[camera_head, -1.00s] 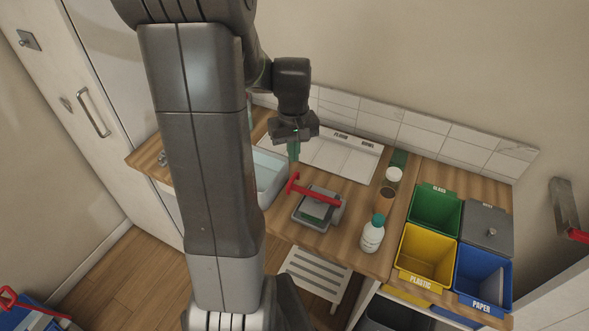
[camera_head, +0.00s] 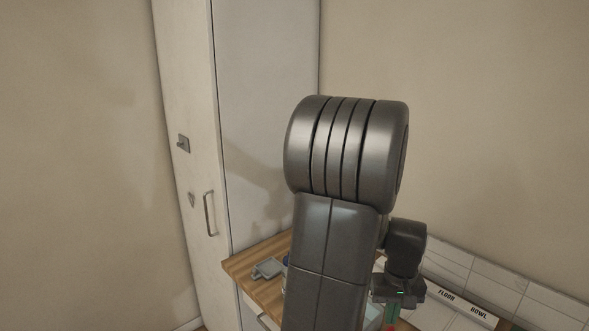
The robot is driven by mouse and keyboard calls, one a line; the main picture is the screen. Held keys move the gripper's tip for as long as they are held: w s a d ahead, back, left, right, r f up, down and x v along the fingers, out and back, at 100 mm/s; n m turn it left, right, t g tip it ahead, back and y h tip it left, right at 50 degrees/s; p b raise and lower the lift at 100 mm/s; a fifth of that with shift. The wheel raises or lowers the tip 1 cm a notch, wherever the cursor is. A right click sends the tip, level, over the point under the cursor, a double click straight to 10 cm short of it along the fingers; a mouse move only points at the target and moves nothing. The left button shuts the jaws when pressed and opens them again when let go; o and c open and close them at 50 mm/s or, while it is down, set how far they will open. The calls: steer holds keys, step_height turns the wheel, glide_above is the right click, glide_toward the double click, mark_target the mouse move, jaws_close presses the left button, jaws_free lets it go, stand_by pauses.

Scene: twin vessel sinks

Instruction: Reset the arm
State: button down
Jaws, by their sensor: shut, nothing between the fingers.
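My arm rises through the middle of the view, its grey upper link and rounded joint covering part of the counter and wall. My gripper (camera_head: 392,314) hangs at the lower right of the arm, above the counter and in front of the tiled wall.
A tall pale cabinet (camera_head: 262,110) with a door handle (camera_head: 209,213) stands at the left. A grey dish (camera_head: 268,268) sits on the wooden counter (camera_head: 246,264). A white panel lettered FLOOR and BOWL (camera_head: 462,303) shows at the lower right. The upper right wall is bare.

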step_height(320, 180, down, 4)
steer(key=shift+f+b, duration=0.1)
steer(key=shift+b, duration=1.1)
step_height(320, 180, up, 9)
steer(key=p, duration=0.6)
steer(key=shift+f, duration=0.2)
stand_by(0.4)
steer(key=shift+s, duration=0.15)
